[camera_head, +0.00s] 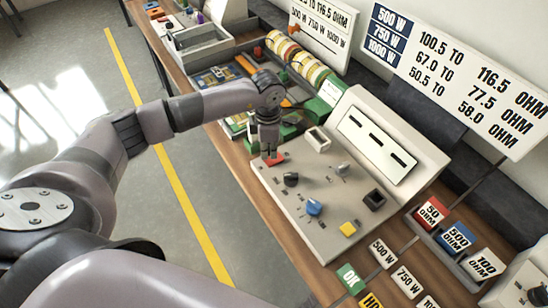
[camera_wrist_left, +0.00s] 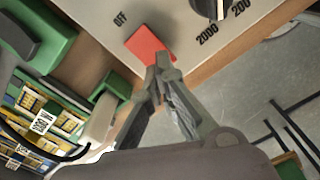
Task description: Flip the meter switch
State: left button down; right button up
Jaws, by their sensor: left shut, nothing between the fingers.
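The meter (camera_head: 318,225) is a beige console with a sloped panel and a raised display on the bench. Its red switch (camera_head: 275,160) is at the panel's near left corner, partly hidden by my left gripper. In the left wrist view the red rocker switch (camera_wrist_left: 149,44) lies beside the printed word OFF. My left gripper (camera_head: 269,152) is shut and empty, pointing down at the switch. In the wrist view its fingertips (camera_wrist_left: 165,62) overlap the switch's lower right edge; I cannot tell if they touch it. My right gripper is not in view.
The panel also has a black knob (camera_head: 291,179), a blue knob (camera_head: 314,207) and a yellow button (camera_head: 348,228). A green clamp (camera_wrist_left: 45,35) is left of the meter in the wrist view. Labelled blocks and cards lie right of it. Signs (camera_head: 455,75) stand behind.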

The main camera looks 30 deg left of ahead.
aim_at(269, 160)
pick_arm(q)
jog(key=shift+f+b, duration=1.05)
jog(key=shift+f, duration=0.1)
dwell(0.3)
jog(key=shift+s, duration=0.1)
jog(key=shift+r+p, duration=0.55)
jog(key=shift+r, duration=0.25)
jog(key=shift+r+p, duration=1.4)
jog(key=shift+r, duration=1.35)
